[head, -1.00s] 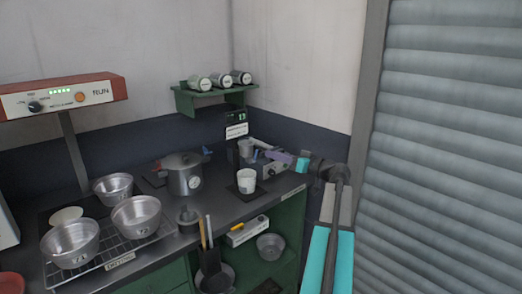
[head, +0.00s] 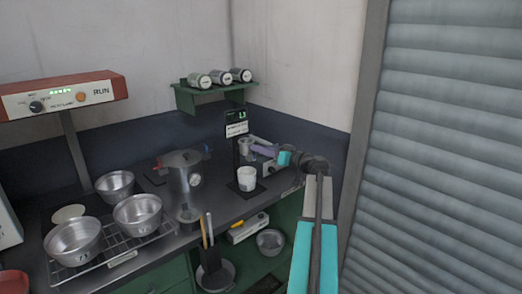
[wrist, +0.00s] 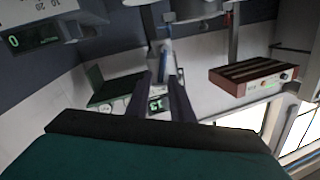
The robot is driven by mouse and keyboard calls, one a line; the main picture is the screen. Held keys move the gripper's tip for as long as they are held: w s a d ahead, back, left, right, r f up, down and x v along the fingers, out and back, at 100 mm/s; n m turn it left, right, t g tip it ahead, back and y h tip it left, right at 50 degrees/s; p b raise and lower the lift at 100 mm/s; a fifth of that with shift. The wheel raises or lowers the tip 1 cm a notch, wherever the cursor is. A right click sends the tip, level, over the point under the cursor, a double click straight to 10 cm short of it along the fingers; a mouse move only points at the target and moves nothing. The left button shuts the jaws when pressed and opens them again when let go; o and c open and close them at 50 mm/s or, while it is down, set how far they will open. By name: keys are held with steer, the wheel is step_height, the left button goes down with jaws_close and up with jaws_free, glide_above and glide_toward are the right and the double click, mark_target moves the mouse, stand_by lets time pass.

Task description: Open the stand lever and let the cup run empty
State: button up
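The stand (head: 236,155) is a dark post with a small green-lit display (head: 236,116) on top, at the back right of the counter. A grey metal cup (head: 245,146) is held on it at mid-height. A white cup (head: 247,180) stands below on a dark base. My gripper (head: 255,150) reaches in from the right, its purple fingers close beside the metal cup. In the wrist view my gripper (wrist: 165,78) is open, with a gap between its dark fingers. A blue lever-like piece (wrist: 165,52) lies at or between the fingertips; contact is unclear.
A lidded pot (head: 185,172) stands left of the stand. Metal bowls (head: 137,214) sit on a wire rack at the left. A green shelf with jars (head: 214,92) hangs above.

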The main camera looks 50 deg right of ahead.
jaws_close()
steer(key=shift+d+f+m+b, duration=0.15)
steer(key=shift+f+m+b, duration=0.2)
steer(key=shift+b, duration=0.8)
steer(key=shift+d+m+b, duration=0.15)
steer(key=shift+m+b, duration=0.4)
steer(key=shift+b, duration=0.3)
steer(key=shift+r, duration=0.1)
steer(key=shift+o, duration=1.3)
jaws_free()
steer(key=shift+d, duration=0.1)
steer(key=shift+s, duration=0.15)
steer(key=s+d+b, duration=0.1)
steer(key=s+b, duration=0.2)
steer(key=s, duration=1)
steer(key=shift+s+d+f, duration=0.25)
steer(key=shift+d, duration=0.15)
